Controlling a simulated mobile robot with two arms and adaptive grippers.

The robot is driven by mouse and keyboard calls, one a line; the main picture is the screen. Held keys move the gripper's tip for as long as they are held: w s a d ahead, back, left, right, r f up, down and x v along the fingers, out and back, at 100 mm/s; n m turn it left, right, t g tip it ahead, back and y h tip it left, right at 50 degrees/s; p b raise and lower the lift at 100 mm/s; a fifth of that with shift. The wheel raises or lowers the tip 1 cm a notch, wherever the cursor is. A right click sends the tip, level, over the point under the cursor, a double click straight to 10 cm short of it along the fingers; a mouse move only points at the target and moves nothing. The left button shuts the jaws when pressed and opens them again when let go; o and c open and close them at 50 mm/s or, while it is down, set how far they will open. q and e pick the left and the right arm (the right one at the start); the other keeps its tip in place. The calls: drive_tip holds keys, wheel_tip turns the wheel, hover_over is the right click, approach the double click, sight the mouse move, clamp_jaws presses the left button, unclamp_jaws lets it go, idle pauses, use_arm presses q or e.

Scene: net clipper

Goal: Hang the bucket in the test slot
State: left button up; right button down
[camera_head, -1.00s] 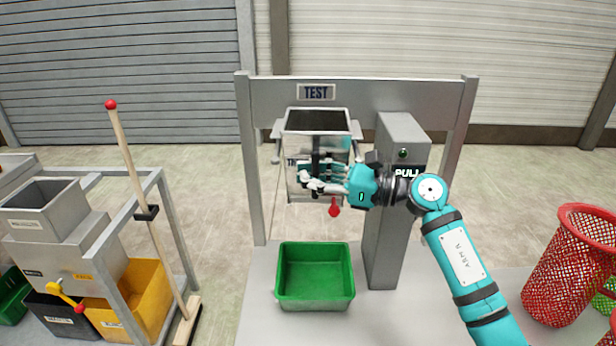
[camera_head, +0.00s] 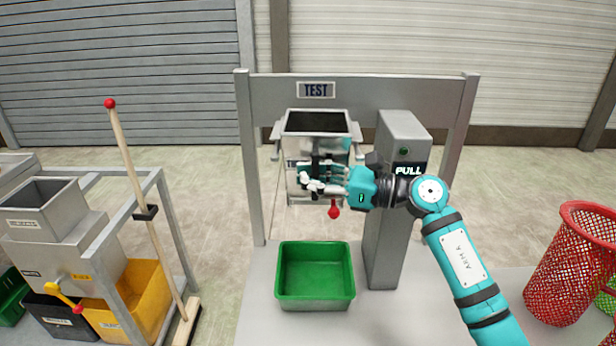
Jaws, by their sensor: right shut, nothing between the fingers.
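Whether the fingers touch the bucket cannot be told. A red knob (camera_head: 333,212) hangs just below the gripper. My left gripper is not in view.
A green tray (camera_head: 316,304) stands on the bench below the bucket. A grey PULL post (camera_head: 386,240) stands right of it. A rack with a hopper (camera_head: 42,205), a yellow bin (camera_head: 140,300) and a red-topped pole (camera_head: 128,155) stand at the left.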

drive_tip(key=shift+f+b, duration=0.35)
drive_tip(key=shift+b, duration=0.15)
